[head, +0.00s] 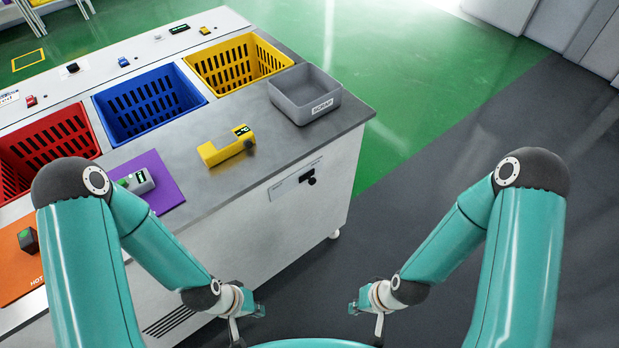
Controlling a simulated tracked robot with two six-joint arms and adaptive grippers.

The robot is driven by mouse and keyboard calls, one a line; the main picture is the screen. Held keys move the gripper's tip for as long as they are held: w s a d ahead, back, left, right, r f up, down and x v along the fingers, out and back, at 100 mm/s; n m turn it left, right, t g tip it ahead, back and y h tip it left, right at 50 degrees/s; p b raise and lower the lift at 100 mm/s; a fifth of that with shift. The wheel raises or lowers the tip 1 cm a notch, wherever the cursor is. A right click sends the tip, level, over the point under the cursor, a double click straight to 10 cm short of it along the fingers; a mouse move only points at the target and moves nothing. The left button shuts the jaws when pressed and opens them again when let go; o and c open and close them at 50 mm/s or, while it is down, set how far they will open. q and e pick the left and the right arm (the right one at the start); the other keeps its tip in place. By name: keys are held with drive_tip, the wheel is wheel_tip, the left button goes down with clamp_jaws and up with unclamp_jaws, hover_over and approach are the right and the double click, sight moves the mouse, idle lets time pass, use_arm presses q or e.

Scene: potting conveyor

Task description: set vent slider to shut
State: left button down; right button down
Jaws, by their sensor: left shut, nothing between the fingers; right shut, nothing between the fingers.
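The vent slider (296,178) is on the white front side of the workbench, below the grey top at its right end. It is a pale plate with a slot, and its black knob (311,177) sits near the right end. Any markings on the plate are too small to read. My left gripper (259,310) is shut and empty, below and in front of the slider, apart from it. My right gripper (353,308) is shut and empty over the dark floor, right of and below the slider.
On the bench top are a grey bin (305,95), a yellow device (228,146), and a purple mat (150,182) with a grey device. Red (47,150), blue (150,102) and yellow (238,62) crates are sunk behind. Space before the slider is clear.

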drive_tip(key=c, duration=1.5)
unclamp_jaws()
drive_tip(key=shift+w, duration=0.15)
drive_tip(key=shift+c, duration=0.2)
drive_tip(key=o, duration=0.6)
drive_tip(key=w, duration=0.1)
drive_tip(key=w+r+t, duration=0.1)
drive_tip(key=w, duration=0.1)
drive_tip(key=w+t, duration=0.1)
drive_tip(key=w, duration=0.1)
drive_tip(key=shift+a+r+n, duration=0.2)
drive_tip(key=shift+a+n, duration=0.1)
drive_tip(key=shift+n, duration=0.1)
drive_tip(key=w+r+n+t+y+b, duration=0.3)
drive_tip(key=w+t+b, duration=0.4)
drive_tip(key=w+b, duration=0.5)
drive_tip(key=n+t+y+b, duration=0.4)
drive_tip(key=n+t+b, duration=0.1)
drive_tip(key=b, duration=2.2)
approach(314, 183)
drive_tip(key=x, duration=0.8)
drive_tip(key=shift+w+a+r, duration=0.1)
drive_tip(key=shift+w+a, duration=0.1)
drive_tip(key=shift+a, duration=0.05)
